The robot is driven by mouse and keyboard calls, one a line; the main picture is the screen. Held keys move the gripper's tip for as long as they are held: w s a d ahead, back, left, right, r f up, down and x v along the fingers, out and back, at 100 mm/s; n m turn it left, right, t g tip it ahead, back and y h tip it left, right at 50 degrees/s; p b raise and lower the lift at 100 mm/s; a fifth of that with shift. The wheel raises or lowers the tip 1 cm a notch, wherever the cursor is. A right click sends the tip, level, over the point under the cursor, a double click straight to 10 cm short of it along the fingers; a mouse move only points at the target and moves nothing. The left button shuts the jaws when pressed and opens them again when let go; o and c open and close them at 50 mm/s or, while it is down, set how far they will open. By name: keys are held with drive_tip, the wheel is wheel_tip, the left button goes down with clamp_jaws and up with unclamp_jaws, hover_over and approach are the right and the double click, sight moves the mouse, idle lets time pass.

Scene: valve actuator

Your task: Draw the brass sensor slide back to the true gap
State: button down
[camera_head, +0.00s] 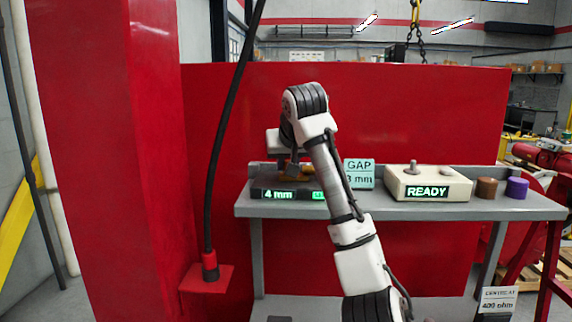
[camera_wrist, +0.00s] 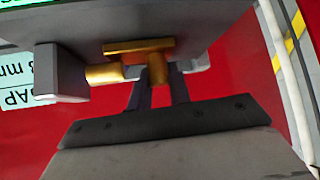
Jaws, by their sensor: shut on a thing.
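The brass sensor slide (camera_wrist: 140,45) shows in the wrist view as a flat bar with a round post. My gripper (camera_wrist: 160,80) is shut on that post, with one dark finger on each side. A brass cylinder (camera_wrist: 105,73) lies beside it, between the slide and a dark grey block (camera_wrist: 60,73). In the head view my gripper (camera_head: 293,173) is low over the left end of the bench, and my arm hides most of the slide. The base under it carries a green display (camera_head: 278,195) reading "4 mm". A gap card (camera_head: 358,174) ends in "mm"; its number is partly covered.
A beige box (camera_head: 428,183) with a "READY" display stands right on the grey bench (camera_head: 390,209). A black cable (camera_head: 222,130) hangs left. A red panel (camera_head: 420,110) rises behind the bench.

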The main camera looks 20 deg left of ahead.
drive_tip(key=c, duration=1.6)
unclamp_jaws()
drive_tip(key=b+v, duration=0.4)
drive_tip(key=v, duration=1)
drive_tip(key=shift+w, duration=0.1)
drive_tip(key=shift+f, duration=0.1)
